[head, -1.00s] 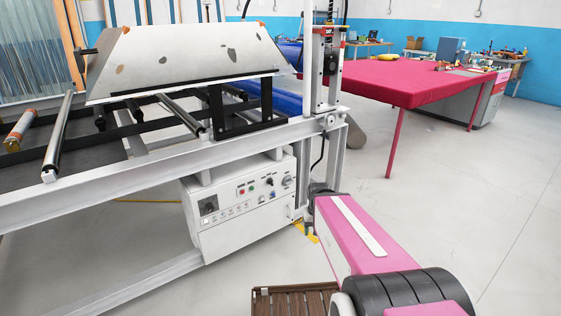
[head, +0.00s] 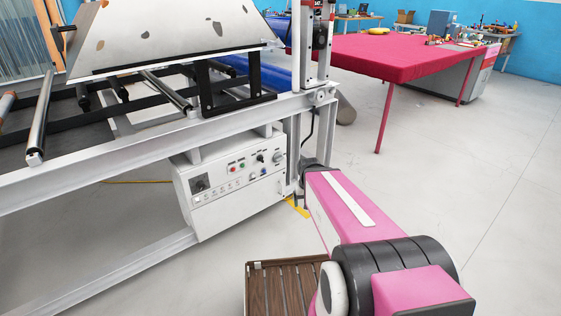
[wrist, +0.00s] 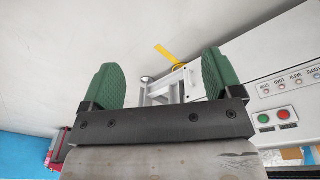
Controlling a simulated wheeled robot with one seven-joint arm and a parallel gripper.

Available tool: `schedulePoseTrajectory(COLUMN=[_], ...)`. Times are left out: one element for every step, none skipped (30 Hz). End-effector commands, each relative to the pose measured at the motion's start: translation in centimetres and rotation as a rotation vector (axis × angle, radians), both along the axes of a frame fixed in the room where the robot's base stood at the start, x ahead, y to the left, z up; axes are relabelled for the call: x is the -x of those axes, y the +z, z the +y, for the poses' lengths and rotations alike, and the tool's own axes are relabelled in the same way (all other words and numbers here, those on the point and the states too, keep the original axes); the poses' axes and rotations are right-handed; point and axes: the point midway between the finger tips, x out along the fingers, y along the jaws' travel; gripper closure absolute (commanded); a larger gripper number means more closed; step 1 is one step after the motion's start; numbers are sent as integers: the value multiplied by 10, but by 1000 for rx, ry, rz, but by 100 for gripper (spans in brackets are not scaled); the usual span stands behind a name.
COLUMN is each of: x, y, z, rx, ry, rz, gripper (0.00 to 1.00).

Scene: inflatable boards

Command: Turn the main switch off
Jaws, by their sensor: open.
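A white control box (head: 236,190) hangs under the metal frame of the machine in the head view. Its sloped face carries a dark square switch (head: 200,183) at the left, red and green buttons (head: 237,167), and knobs (head: 268,157) at the right. I cannot tell which of these is the main switch. In the wrist view, part of the panel (wrist: 290,60) shows at the right with red and green buttons (wrist: 274,116) and several small round ones. My gripper (wrist: 163,80) is open and empty, its green fingers apart, left of the panel. The head view does not show it.
The machine's grey frame (head: 120,168) runs above the box, with rollers and a speckled plate (head: 165,38) on top. A red covered table (head: 385,60) stands behind at the right. A brown slatted platform (head: 285,290) is at the bottom. Floor at the right is clear.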

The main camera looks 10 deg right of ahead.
Motion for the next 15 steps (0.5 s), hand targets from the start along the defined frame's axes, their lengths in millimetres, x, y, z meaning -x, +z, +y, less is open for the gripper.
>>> schedulePoseTrajectory(x=[-22, -34, -52, -66, -81, -99, -114, -128, -148, -163, -177, -195, -209, -222, -239], y=[-8, -12, -16, -20, -23, -27, -31, -33, -36, -39, -41, -44, -45, -47, -49], z=[-6, -10, -17, -21, -26, -32, -36, -41, -46, -49, -52, -56, -58, -59, -61], rx=[22, 36, 57, 72, 87, 105, 117, 127, 140, 146, 152, 156, 156, 155, 149], ry=[-12, -21, -31, -38, -44, -51, -55, -57, -58, -55, -52, -44, -36, -26, -11], rz=[-47, -83, -137, -180, -226, -285, -331, -380, -446, -498, -547, -614, -665, -713, -778], gripper=[15, 15, 15, 15, 15, 15, 15, 15, 15, 15, 15, 15, 15, 15, 15])
